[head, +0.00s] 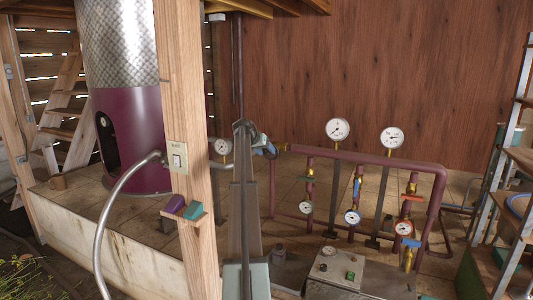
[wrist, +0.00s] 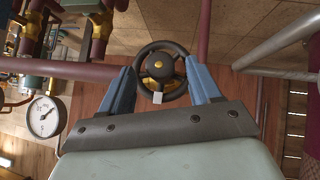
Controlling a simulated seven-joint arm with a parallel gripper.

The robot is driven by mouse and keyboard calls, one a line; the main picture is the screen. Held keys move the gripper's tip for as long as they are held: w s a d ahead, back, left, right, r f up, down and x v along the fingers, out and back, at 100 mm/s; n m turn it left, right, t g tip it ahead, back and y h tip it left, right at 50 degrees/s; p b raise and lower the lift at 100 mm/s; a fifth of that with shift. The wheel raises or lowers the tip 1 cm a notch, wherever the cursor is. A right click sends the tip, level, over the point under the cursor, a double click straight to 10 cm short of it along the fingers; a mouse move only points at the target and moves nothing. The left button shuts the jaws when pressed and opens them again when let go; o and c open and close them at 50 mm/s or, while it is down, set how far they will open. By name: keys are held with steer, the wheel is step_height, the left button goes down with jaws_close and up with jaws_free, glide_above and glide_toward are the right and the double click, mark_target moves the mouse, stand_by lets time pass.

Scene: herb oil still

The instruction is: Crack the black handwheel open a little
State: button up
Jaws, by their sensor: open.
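My gripper (wrist: 163,72) is open, with one blue finger at the left and one at the right of the wheel's rim. I cannot tell whether either finger touches the rim.
A maroon pipe frame (head: 362,160) with several gauges and coloured valve handles stands right of my arm. A wooden post (head: 187,120) with a switch stands to the left. A white gauge (wrist: 46,116) is left of my gripper. A grey control box (head: 338,268) sits low in front.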

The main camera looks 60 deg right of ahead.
steer(key=shift+s+d+f, duration=0.15)
steer(key=shift+d+f, duration=0.35)
steer(key=c, duration=1)
steer(key=shift+c, duration=0.2)
steer(key=n+g, duration=0.2)
steer(key=g, duration=0.1)
steer(key=shift+w+f+g+h, duration=0.15)
steer(key=shift+w+g+h, duration=0.15)
steer(key=shift+w, duration=0.05)
steer(key=shift+w+f+n+g+h, duration=0.15)
steer(key=shift+n+g+h, duration=0.15)
steer(key=shift+n+g, duration=0.5)
steer(key=shift+f+n+g+h, duration=0.1)
steer(key=shift+n+g+h, duration=0.3)
steer(key=shift+g, duration=0.7)
